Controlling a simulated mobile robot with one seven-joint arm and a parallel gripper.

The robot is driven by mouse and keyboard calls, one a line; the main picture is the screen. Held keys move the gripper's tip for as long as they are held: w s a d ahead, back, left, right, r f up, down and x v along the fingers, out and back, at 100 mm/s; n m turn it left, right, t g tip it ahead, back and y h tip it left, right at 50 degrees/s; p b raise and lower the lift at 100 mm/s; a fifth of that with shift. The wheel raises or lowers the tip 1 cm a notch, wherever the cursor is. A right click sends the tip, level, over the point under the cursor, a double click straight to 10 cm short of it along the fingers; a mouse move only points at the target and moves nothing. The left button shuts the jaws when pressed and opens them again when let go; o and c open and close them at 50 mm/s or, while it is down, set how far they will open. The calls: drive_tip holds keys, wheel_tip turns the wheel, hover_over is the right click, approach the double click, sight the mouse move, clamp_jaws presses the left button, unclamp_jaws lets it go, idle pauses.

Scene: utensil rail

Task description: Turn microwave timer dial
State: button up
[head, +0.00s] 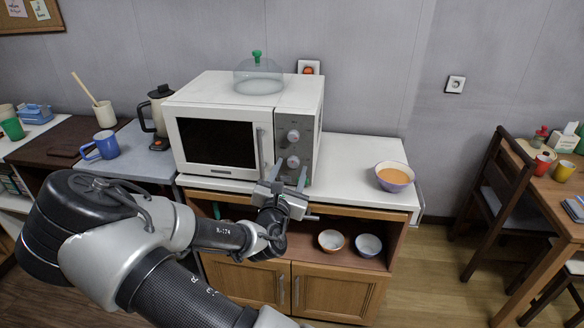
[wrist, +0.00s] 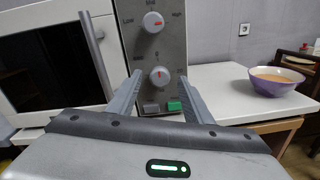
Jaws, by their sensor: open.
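The white microwave (head: 220,138) stands on a white-topped cabinet, its door shut. Its grey control panel (head: 293,150) carries two round dials. The lower dial (head: 293,162) has a red mark and shows in the wrist view (wrist: 160,76), where it sits ahead of my fingertips and roughly midway between them. The upper dial (wrist: 153,22) has labels around it, with "High" at its right. My gripper (head: 289,172) is open and empty in front of the panel, just below the lower dial. In the wrist view its two fingers (wrist: 156,88) spread to either side of the lower dial. I cannot tell whether they touch the panel.
The door handle (wrist: 95,52) is close to the left finger. Below the lower dial are a grey button (wrist: 151,108) and a green button (wrist: 174,106). A purple bowl of orange soup (head: 395,177) stands right of the microwave. A clear lid (head: 258,76) rests on top.

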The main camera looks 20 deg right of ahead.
sight(294, 162)
drive_tip(key=shift+x, duration=1.35)
drive_tip(key=c, duration=1.1)
drive_tip(key=shift+o, duration=0.2)
